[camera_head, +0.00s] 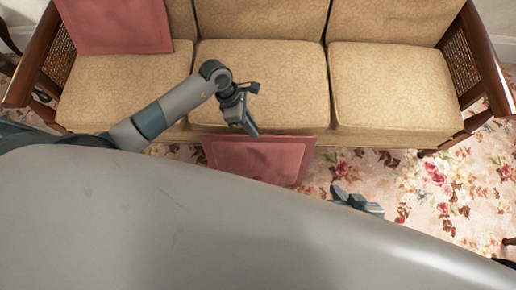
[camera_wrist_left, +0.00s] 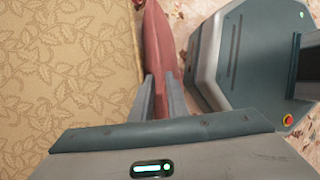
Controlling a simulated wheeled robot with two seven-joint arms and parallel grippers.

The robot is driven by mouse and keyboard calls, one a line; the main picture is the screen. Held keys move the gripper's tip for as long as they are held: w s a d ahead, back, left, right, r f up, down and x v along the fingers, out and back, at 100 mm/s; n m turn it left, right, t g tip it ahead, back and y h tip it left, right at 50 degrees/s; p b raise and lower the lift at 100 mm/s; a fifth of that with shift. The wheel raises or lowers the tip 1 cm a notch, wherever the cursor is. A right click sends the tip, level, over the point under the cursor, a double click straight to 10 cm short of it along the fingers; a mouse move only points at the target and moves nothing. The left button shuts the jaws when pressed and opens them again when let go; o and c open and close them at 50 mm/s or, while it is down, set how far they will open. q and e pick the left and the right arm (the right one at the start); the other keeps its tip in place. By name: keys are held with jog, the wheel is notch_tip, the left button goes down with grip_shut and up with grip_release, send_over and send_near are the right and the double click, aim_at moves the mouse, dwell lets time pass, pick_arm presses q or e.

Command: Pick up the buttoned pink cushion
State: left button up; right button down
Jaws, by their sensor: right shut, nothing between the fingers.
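A flat pink cushion (camera_head: 262,160) stands tilted in front of the sofa, its top edge near the middle seat. A second pink cushion (camera_head: 115,24) leans at the sofa's left end. I cannot make out buttons on either. My left gripper (camera_head: 249,128) is at the top edge of the front cushion. In the left wrist view its fingers (camera_wrist_left: 161,98) sit on both sides of the pink cushion (camera_wrist_left: 157,50), seen edge-on, and close on it. My right gripper (camera_head: 357,202) is shut and empty, low to the right of that cushion. My own body hides the cushion's lower part.
The beige sofa (camera_head: 255,85) with wooden arms and cane side panels runs across the back. It also fills the left of the left wrist view (camera_wrist_left: 60,70). A flowered carpet (camera_head: 440,190) lies in front, with free floor at the right.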

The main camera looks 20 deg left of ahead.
pick_arm(q)
jog(key=shift+x, duration=1.2)
jog(key=shift+s+f, duration=0.15)
jog(key=shift+f, duration=0.5)
pick_arm(e)
jog(key=shift+w+a+r+t, duration=0.3)
jog(key=shift+w+a, duration=0.05)
jog(key=shift+w, duration=0.1)
jog(key=shift+s, duration=0.15)
jog(key=shift+s+f, duration=0.25)
jog(key=shift+s, duration=0.1)
pick_arm(q)
jog(key=shift+f+b, duration=0.2)
jog(key=shift+b, duration=0.1)
pick_arm(e)
jog(key=shift+w, duration=0.4)
pick_arm(q)
jog(key=shift+c, duration=0.3)
